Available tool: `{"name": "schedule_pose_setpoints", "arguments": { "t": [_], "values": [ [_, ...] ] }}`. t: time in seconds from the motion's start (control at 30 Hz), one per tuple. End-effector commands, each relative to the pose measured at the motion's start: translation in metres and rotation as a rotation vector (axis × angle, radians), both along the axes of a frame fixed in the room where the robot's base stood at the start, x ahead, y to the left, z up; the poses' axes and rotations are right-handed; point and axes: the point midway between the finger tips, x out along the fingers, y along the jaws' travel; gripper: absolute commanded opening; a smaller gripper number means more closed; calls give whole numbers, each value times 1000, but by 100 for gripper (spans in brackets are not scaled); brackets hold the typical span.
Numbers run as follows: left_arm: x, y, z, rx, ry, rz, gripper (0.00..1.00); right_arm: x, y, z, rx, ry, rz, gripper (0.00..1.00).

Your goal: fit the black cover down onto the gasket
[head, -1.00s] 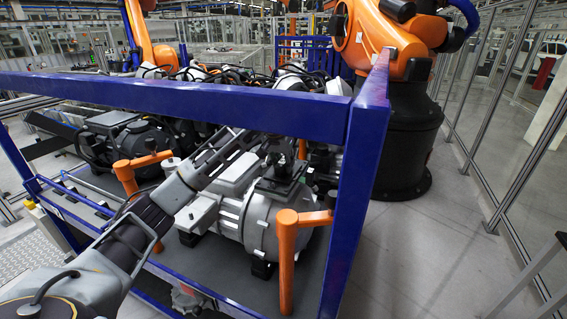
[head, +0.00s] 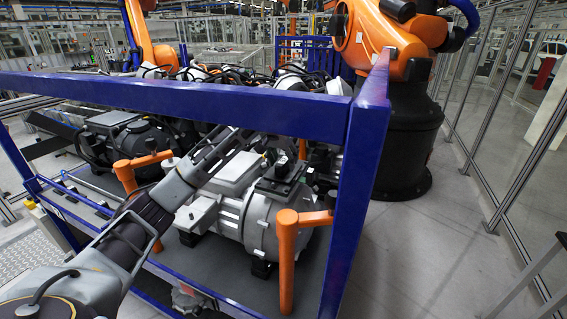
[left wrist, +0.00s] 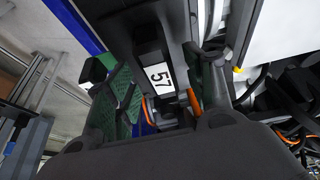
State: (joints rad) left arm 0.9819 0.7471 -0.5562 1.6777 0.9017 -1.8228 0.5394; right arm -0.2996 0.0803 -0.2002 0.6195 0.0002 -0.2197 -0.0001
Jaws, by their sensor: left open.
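The black cover (head: 276,187) lies on top of the grey drive unit (head: 262,222) in the head view, near its right end. I cannot see the gasket, and I cannot tell how closely the cover sits. My left gripper (head: 270,150) is just above and behind the cover, partly hidden by my arm and dark parts. In the left wrist view my left gripper (left wrist: 160,85) shows green-padded fingers spread apart. A dark part with a white label reading 57 (left wrist: 158,77) lies between them; I cannot tell whether they touch it. My right gripper is out of view.
A blue frame bar (head: 180,98) crosses above the unit, and a blue post (head: 352,190) stands to its right. Orange clamp posts (head: 287,255) stand in front and at left. A large orange robot (head: 395,45) stands behind.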

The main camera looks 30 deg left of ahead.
Motion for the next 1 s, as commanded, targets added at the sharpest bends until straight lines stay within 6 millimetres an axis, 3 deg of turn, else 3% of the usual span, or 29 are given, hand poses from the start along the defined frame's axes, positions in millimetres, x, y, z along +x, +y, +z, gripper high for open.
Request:
{"name": "schedule_pose_setpoints", "arguments": {
  "t": [0.6,1.0],
  "values": [
    [-32,-2,80,0,-3,0,53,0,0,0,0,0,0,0],
    [-38,-2,92,0,-1,0,53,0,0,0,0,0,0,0]
  ]
}}
